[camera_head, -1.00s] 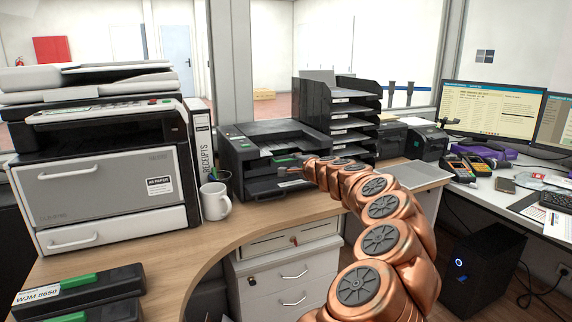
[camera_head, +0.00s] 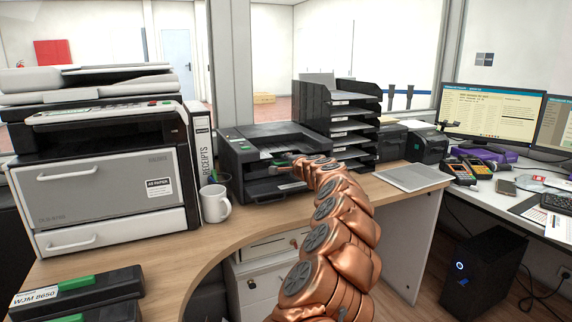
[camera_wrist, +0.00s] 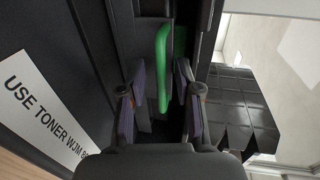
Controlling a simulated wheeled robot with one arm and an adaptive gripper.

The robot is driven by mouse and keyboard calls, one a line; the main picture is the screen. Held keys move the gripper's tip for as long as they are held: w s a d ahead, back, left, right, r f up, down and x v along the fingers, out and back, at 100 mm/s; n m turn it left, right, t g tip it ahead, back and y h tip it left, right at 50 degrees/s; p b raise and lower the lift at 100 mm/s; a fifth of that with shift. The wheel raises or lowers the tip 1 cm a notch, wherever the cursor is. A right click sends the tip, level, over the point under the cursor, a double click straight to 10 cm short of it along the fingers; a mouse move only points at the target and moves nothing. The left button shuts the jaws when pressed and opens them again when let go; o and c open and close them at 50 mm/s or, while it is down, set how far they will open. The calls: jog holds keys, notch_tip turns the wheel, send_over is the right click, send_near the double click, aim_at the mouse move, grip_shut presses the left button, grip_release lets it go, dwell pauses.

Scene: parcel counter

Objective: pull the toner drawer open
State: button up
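The black printer (camera_head: 238,150) stands on the counter in the head view, with my arm reaching to its front. In the wrist view a green handle (camera_wrist: 162,52) stands upright in the picture in a dark recess, likely the toner drawer's handle. My gripper (camera_wrist: 158,85) is open, with one finger on each side of the handle's lower part. Gaps show between the fingers and the handle, and contact is not clear. In the head view my gripper (camera_head: 284,169) is small and dark against the printer front. How far the drawer stands out cannot be told.
A white mug (camera_head: 215,206) stands close left of the printer. A large copier (camera_head: 105,185) is further left, and black cartridges (camera_head: 85,290) marked WJM 8650 lie at the front left. A paper tray stack (camera_head: 348,125) stands right of the printer. Open counter lies in front.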

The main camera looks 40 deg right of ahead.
jog(key=shift+w, duration=0.15)
jog(key=shift+c, duration=0.3)
jog(key=c, duration=0.5)
grip_shut()
